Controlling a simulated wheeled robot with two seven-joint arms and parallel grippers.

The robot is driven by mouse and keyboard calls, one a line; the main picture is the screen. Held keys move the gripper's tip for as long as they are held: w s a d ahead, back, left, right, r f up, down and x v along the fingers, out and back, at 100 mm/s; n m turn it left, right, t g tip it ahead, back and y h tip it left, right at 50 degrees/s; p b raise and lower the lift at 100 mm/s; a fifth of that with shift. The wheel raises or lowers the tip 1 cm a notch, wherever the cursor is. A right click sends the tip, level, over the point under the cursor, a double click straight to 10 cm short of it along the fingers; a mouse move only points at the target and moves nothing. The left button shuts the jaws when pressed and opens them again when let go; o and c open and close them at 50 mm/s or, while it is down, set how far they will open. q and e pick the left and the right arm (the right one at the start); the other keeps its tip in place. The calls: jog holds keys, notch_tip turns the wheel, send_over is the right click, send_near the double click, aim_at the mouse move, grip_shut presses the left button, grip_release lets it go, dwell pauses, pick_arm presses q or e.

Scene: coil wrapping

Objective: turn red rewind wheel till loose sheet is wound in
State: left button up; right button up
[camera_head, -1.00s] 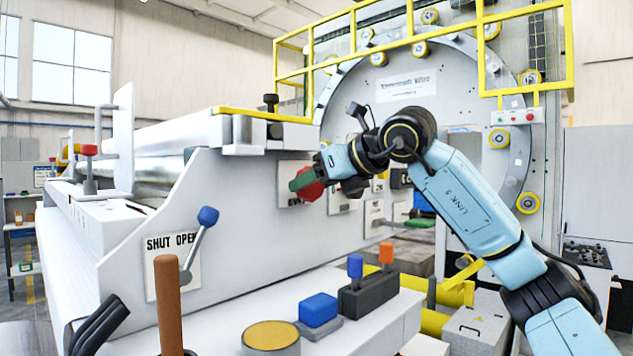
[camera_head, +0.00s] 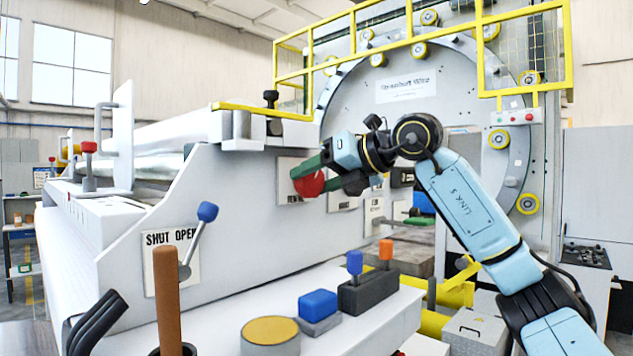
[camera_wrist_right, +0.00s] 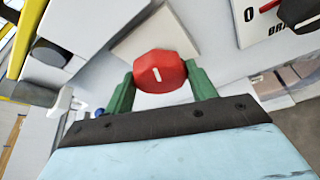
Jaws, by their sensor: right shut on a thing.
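The red rewind wheel (camera_head: 309,184) is a red knob on a pale plate on the side wall of the white machine. In the right wrist view the red wheel (camera_wrist_right: 160,72) has a white mark on its face, tilted slightly from upright. My right gripper (camera_head: 318,178) has its green fingers on either side of the wheel and is shut on it; the fingers also show in the right wrist view (camera_wrist_right: 160,82). A silvery rolled sheet (camera_head: 158,165) lies along the machine top at left; I cannot tell its loose end. My left gripper is not in view.
A blue-knobbed lever (camera_head: 207,212) stands by a SHUT OPEN plate (camera_head: 160,262). A brown stick (camera_head: 167,300), a yellow-topped button (camera_head: 270,330), a blue button (camera_head: 318,303) and small levers (camera_head: 368,290) stand on the front ledge. Another dark knob (camera_wrist_right: 300,12) is close to the right gripper.

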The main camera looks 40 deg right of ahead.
jog(key=m+y, duration=0.1)
jog(key=m, duration=0.1)
jog(key=m+y+b, duration=0.1)
jog(key=m, duration=0.1)
jog(key=shift+d+f, duration=0.15)
jog(key=shift+f, duration=0.05)
jog(key=m+t+y+b, duration=0.1)
jog(key=m+y, duration=0.1)
jog(key=m, duration=0.1)
jog(key=shift+f+b, duration=0.15)
jog(key=shift+b, duration=0.2)
jog(key=m+t, duration=0.1)
jog(key=m, duration=0.1)
jog(key=m+t+b, duration=0.1)
jog(key=m, duration=0.1)
jog(key=shift+f+m+y, duration=0.1)
jog(key=shift+m+y, duration=0.2)
jog(key=shift+y, duration=0.1)
jog(key=m+t+b, duration=0.1)
jog(key=m, duration=0.3)
jog(key=shift+t, duration=0.3)
jog(key=shift+m, duration=0.4)
jog(key=o, duration=1)
